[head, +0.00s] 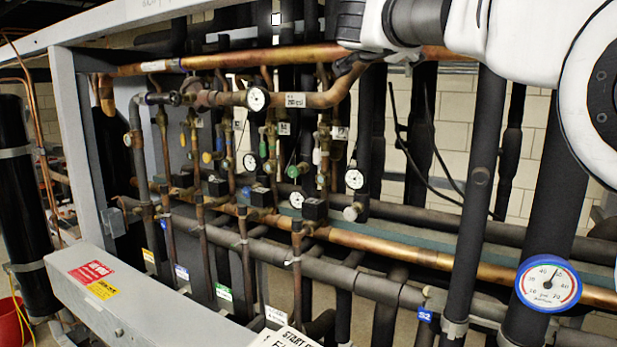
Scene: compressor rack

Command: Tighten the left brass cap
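Several small brass valves and fittings (324,152) sit on the vertical copper lines in the middle of the rack. They are small, and I cannot tell which one is the left brass cap. A pale round knob (350,213) shows low at the right of this group. My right arm reaches in from the upper right, in front of the rack. Its dark end, with my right gripper (348,60), is near the upper copper pipe. Its fingers are too dark and overlapped to tell open from shut, and I see nothing held. My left gripper is out of view.
Copper pipes (440,261) and black insulated pipes (478,190) cross the rack. Round gauges (257,99) stand among the valves, with a larger gauge (548,284) at lower right. A grey frame post (82,150) and beam (150,305) border the left and front.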

